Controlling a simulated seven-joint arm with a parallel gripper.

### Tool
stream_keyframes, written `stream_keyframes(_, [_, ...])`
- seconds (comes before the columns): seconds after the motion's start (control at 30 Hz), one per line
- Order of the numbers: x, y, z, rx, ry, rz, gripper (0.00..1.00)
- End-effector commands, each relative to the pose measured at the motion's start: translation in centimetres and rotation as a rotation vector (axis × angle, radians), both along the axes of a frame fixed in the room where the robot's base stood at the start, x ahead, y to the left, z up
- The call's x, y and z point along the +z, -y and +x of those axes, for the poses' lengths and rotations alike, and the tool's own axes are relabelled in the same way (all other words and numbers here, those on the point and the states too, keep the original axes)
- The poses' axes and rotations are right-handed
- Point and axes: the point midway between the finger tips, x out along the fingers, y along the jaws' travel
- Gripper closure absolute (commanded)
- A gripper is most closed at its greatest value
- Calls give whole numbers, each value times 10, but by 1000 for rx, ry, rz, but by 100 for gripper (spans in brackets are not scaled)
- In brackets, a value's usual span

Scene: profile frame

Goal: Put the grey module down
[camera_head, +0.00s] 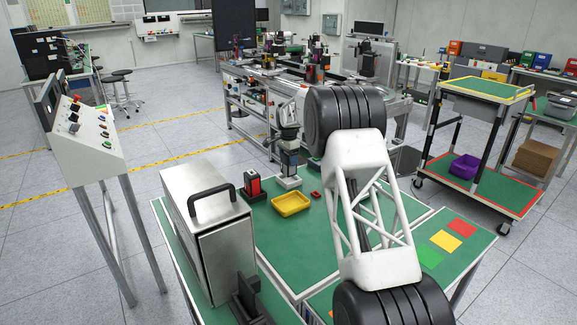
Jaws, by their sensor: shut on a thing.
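My gripper (289,143) is small in the head view, beyond my white lattice arm link, at the back of the green table (327,248). It points down and is shut on the grey module (290,164), which is upright beneath it. The fingers partly hide the module's top. A pale base (288,182) shows directly under the module, near the table's back edge. I cannot tell whether the module rests on it or hangs just above it.
A black-and-red module (254,186) stands left of the grey module. A yellow tray (291,205) lies in front, with a small red block (315,194) to its right. A steel box (207,229) fills the table's left. Red, yellow and green pads (445,241) lie at right.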

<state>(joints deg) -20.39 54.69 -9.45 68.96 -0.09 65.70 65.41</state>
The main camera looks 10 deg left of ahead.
Motion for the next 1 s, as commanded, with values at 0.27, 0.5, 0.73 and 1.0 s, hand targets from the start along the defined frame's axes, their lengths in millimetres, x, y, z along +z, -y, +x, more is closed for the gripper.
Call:
stream_keyframes(0.27, [-10, 0, 0, 0, -1, -1, 66])
stream_keyframes(0.5, [-32, 0, 0, 0, 0, 0, 66])
stream_keyframes(0.73, [-35, 0, 0, 0, 1, 1, 66])
stream_keyframes(1.0, [-38, 0, 0, 0, 0, 0, 66])
